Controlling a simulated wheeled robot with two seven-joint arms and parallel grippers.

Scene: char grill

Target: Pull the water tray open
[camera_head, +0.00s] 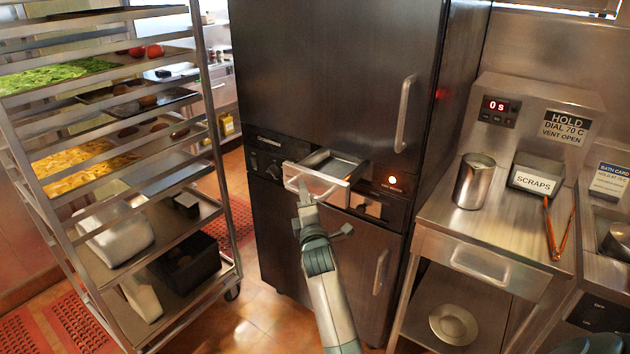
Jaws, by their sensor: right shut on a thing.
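The water tray (334,164) is a small metal drawer in the front of the tall dark cabinet (335,75). It sticks out of the control strip between the upper and lower doors. A light handle bar runs along its front. My right gripper (306,194) is at the handle's left part and is shut on it. My right arm reaches up from the bottom of the picture. The fingertips are small and partly merge with the handle. My left gripper is not in view.
A rack (215,140) with trays of food stands on the left. A steel counter (440,213) on the right holds a metal pitcher (474,182), a scraps bin (535,177) and orange tongs (556,235). Door handles (405,115) stick out from the cabinet. Floor is free before it.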

